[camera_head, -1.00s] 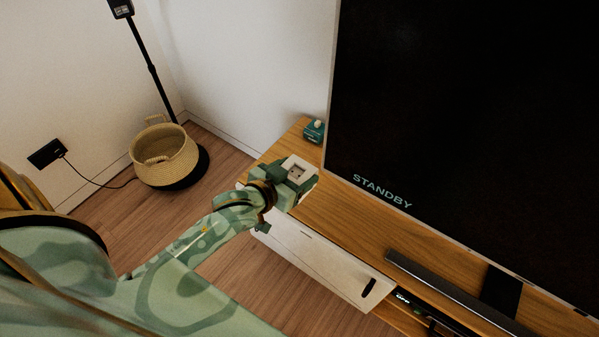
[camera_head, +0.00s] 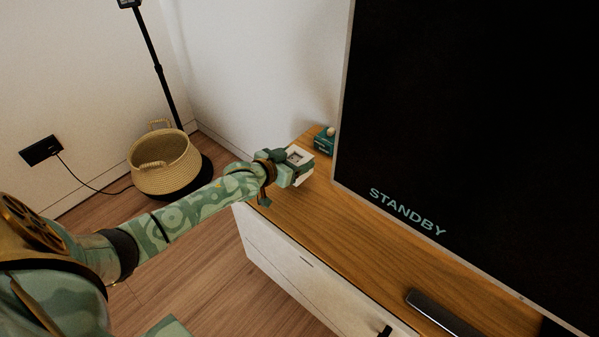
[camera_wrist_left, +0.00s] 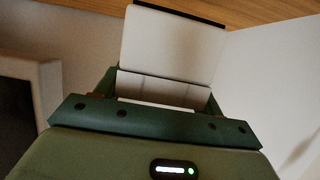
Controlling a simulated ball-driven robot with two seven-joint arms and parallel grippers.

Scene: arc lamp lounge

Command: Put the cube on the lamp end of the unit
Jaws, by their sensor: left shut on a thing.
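The cube (camera_head: 299,156) is white, with a recess in the face that shows in the head view. My left gripper (camera_head: 289,166) is shut on it, over the far left end of the wooden-topped unit (camera_head: 330,221), the end nearest the lamp (camera_head: 158,70). In the left wrist view the cube (camera_wrist_left: 172,48) shows as pale faces between the green jaws (camera_wrist_left: 160,108). The jaws hide part of it. I cannot tell whether its underside touches the unit's top. My right gripper is not in view.
A small teal box (camera_head: 324,142) with a pale knob stands just behind the cube on the unit. The large screen (camera_head: 460,120) rises along the back, and a dark bar (camera_head: 436,312) lies in front. A woven basket (camera_head: 165,166) sits by the lamp. The unit's middle top is clear.

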